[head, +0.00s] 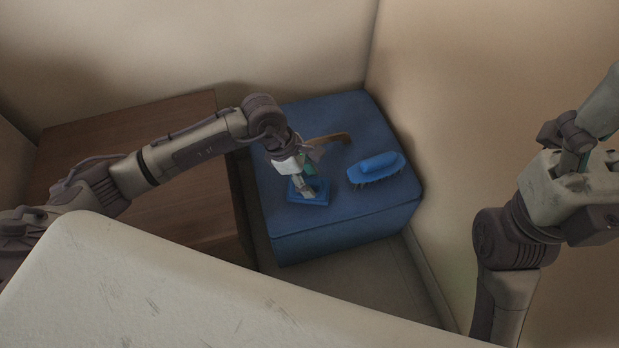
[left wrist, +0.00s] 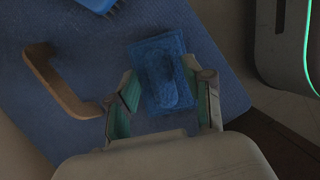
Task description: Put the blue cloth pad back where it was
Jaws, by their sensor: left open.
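The blue cloth pad (head: 314,197) lies on top of the blue ottoman (head: 340,228), near its front left part. In the left wrist view the pad (left wrist: 166,62) is a textured rectangle with a raised grip strip, lying between and just ahead of the fingers. My left gripper (head: 308,188) is at the pad from above. In the left wrist view the left gripper (left wrist: 166,98) is open, with one finger on each side of the pad's near end. I cannot tell whether the fingers touch it. My right arm is at the right edge; its fingertips are not clearly visible.
A blue brush (head: 376,170) lies on the ottoman, right of the pad. A wooden curved handle (head: 330,138) lies behind the pad, partly hidden by my left gripper. A brown wooden cabinet (head: 140,125) stands left. Walls close in behind and on the right.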

